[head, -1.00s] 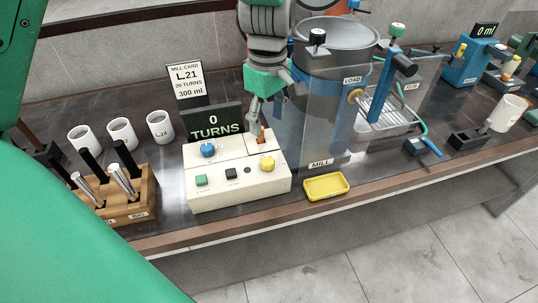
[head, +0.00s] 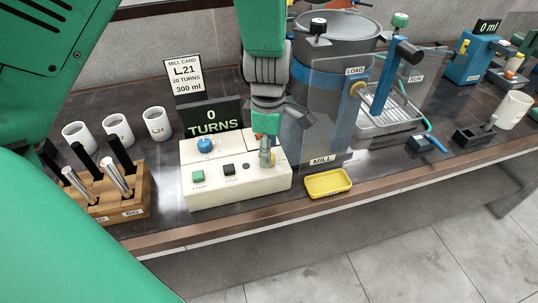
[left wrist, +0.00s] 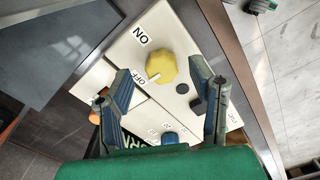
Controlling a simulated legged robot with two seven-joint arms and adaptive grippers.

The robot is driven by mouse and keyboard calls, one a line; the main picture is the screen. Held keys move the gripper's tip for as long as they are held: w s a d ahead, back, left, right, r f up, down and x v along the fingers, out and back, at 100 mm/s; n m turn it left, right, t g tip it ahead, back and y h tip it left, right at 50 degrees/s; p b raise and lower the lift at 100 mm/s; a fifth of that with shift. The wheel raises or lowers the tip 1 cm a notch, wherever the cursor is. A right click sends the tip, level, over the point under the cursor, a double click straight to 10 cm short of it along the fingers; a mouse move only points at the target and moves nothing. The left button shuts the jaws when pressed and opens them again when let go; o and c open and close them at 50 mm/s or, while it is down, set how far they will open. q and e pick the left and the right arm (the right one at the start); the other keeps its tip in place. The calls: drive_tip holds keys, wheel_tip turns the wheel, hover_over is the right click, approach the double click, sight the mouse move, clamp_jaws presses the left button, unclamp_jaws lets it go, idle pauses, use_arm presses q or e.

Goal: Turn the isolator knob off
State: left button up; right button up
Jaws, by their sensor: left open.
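The isolator knob (left wrist: 160,67) is yellow and many-sided, on a cream control box (head: 230,190). In the left wrist view, ON and OFF labels stand beside it, and a pale mark on its lower-left edge points toward OFF. My left gripper (head: 266,158) is open above the box's front right corner in the head view and hides most of the knob there. In the left wrist view, the fingertips of the gripper (left wrist: 161,68) are spread on either side of the knob, with gaps. I cannot tell their height over it. My right gripper is not in view.
The box also carries a blue knob (head: 205,145), a green button (head: 198,177) and a black button (head: 229,170). A yellow tray (head: 328,183) and the mill (head: 310,125) stand to the right. A wooden rack (head: 132,205) and white cups stand left.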

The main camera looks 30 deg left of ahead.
use_arm(q)
drive_tip(key=shift+f, duration=1.15)
